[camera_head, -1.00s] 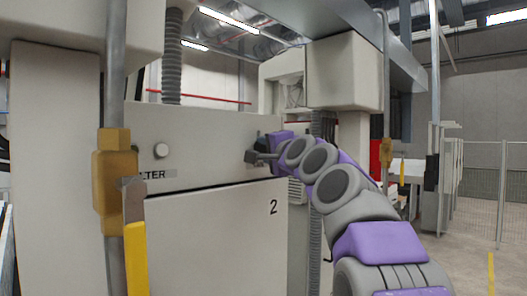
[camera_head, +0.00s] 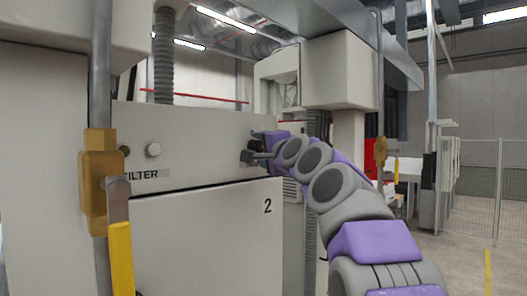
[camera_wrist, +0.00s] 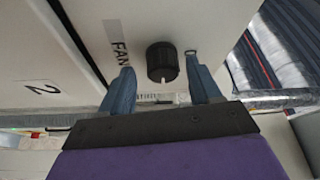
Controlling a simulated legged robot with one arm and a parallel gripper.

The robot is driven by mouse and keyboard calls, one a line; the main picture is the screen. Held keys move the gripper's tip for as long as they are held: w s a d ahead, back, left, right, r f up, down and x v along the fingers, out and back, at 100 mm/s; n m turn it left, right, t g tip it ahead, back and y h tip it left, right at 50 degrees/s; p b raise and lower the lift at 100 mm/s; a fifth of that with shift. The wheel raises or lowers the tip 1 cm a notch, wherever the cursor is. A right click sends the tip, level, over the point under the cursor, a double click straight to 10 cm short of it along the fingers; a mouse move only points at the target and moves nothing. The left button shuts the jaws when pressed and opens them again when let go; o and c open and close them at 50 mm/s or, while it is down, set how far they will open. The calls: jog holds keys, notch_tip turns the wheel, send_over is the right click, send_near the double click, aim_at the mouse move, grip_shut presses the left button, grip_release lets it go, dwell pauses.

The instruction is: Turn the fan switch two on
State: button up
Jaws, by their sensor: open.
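In the wrist view a round black knob (camera_wrist: 162,62) with a white mark sits on the pale panel beside a FAN label (camera_wrist: 121,48). My gripper (camera_wrist: 158,66) is open, with one blue finger to each side of the knob in the picture. I cannot tell whether either finger touches it. In the head view my gripper (camera_head: 250,157) is at the right end of the panel (camera_head: 200,142), above the cabinet door marked 2 (camera_head: 267,206). The knob is hard to make out there.
A vertical pipe with a brass valve (camera_head: 100,180) and a yellow lever (camera_head: 121,258) stands at the near left. The floor (camera_head: 465,262) at the right is mostly clear.

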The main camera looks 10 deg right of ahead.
jog(key=shift+s, duration=0.5)
jog(key=b+v, duration=0.4)
jog(key=v, duration=1.2)
jog(key=shift+f, duration=0.25)
jog(key=shift+d, duration=0.1)
jog(key=s+a+f+n+g+b, duration=0.2)
jog(key=s+a+f+g+b, duration=0.15)
jog(key=f, duration=1.15)
jog(key=s+a+f+n+g+b, duration=0.25)
jog(key=f+b, duration=0.25)
jog(key=f, duration=1.1)
jog(key=s+a+f+n+g+b, duration=0.3)
jog(key=f+g+b, duration=0.1)
jog(key=f, duration=1.1)
jog(key=s+d+f+n+g+h+b, duration=0.2)
jog(key=s+f+g+b, duration=0.3)
jog(key=s+f, duration=0.8)
jog(key=s+d+f+n+g+h+b, duration=0.2)
jog(key=s+f+g+b, duration=0.3)
jog(key=s+f, duration=0.8)
notch_tip(320, 180, down, 7)
jog(key=shift+d+r+n+h+b, duration=0.1)
jog(key=shift+d+n+h+b, duration=0.3)
jog(key=shift+n, duration=0.35)
